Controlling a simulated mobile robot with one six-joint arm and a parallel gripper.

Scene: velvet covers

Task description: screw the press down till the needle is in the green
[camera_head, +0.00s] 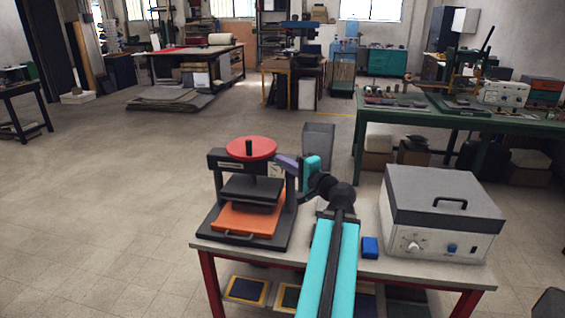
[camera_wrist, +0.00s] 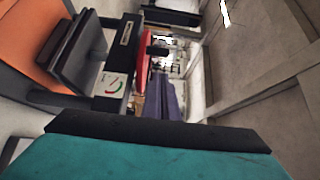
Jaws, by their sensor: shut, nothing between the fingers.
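The press (camera_head: 222,164) stands on the bench, with a red handwheel (camera_head: 262,144) on top and a black knob (camera_head: 249,147) upright on the wheel. Its dark upper plate (camera_head: 252,188) sits above an orange lower plate (camera_head: 235,222). A white gauge (camera_wrist: 112,84) with red and green arcs shows sideways in the wrist view; its needle is too small to read. My gripper (camera_head: 283,161) is shut and empty, its purple fingers near the wheel's right edge. They also show in the wrist view (camera_wrist: 163,100), pointing past the wheel. I cannot tell whether they touch it.
The bench (camera_head: 205,254) also holds a grey-lidded box (camera_head: 440,205) with dials and a small blue block (camera_head: 370,247), both right of my arm. A grey bin (camera_head: 318,142) shows behind. A green table (camera_head: 400,118) stands behind at right. The floor at left is clear.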

